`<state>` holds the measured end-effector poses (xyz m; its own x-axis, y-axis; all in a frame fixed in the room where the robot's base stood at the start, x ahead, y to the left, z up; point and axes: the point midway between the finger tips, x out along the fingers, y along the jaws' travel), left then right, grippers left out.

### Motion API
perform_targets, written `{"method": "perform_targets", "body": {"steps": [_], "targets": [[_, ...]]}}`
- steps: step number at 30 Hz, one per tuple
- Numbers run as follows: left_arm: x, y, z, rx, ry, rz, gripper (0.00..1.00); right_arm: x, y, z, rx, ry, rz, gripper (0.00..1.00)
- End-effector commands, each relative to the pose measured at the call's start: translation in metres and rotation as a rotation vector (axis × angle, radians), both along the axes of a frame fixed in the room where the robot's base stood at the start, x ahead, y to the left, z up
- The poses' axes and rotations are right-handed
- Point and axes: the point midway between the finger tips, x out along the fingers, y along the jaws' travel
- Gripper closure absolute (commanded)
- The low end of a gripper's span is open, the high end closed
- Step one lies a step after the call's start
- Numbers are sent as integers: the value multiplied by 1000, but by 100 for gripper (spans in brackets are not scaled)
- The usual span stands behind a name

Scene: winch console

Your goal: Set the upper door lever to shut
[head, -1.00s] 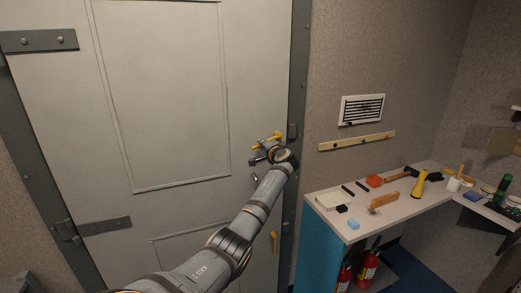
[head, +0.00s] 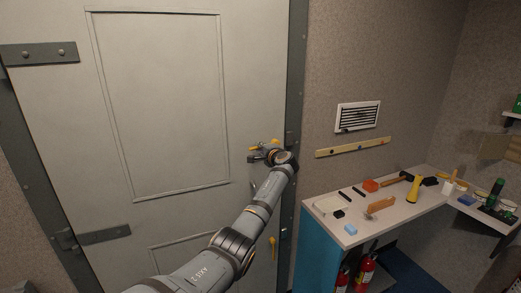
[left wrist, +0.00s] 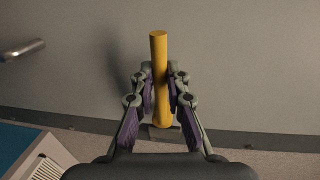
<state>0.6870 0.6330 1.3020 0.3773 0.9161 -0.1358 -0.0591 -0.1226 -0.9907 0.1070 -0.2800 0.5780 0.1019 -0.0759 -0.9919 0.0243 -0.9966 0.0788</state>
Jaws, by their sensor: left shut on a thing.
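The upper door lever (head: 254,149) is a yellow bar near the right edge of the pale grey door (head: 160,100). In the head view it lies roughly level, slightly raised at its right end, and is partly hidden by my gripper. My left gripper (head: 260,154) is at the lever. In the left wrist view, the gripper (left wrist: 161,92) is shut on the yellow lever (left wrist: 159,65), with a finger on each side. The lever's free end sticks out beyond the fingertips. My right gripper is not in view.
A second yellow lever (head: 273,246) hangs lower on the door. A metal handle (left wrist: 22,50) shows at the upper left in the left wrist view. A workbench (head: 350,238) with several tools stands right of the door, above red fire extinguishers (head: 366,270).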

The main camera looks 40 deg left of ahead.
Motion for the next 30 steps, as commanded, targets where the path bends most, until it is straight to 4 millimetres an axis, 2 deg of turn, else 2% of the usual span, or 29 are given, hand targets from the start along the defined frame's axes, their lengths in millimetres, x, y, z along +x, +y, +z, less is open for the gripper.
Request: {"method": "perform_targets", "body": {"steps": [2,3,7,16,19,23,30], "targets": [[0,1,4,6,-2,0,100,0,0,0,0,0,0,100],[0,1,4,6,-2,0,81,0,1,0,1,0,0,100],[0,1,3,4,-3,0,63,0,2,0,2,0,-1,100],[0,-1,1,1,-2,0,63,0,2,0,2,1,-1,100],[-2,-7,2,3,-3,-2,63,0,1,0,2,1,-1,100],[-11,-27,4,2,-5,-4,63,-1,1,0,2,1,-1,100],[-32,-81,12,2,-3,-4,63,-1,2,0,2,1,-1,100]]}}
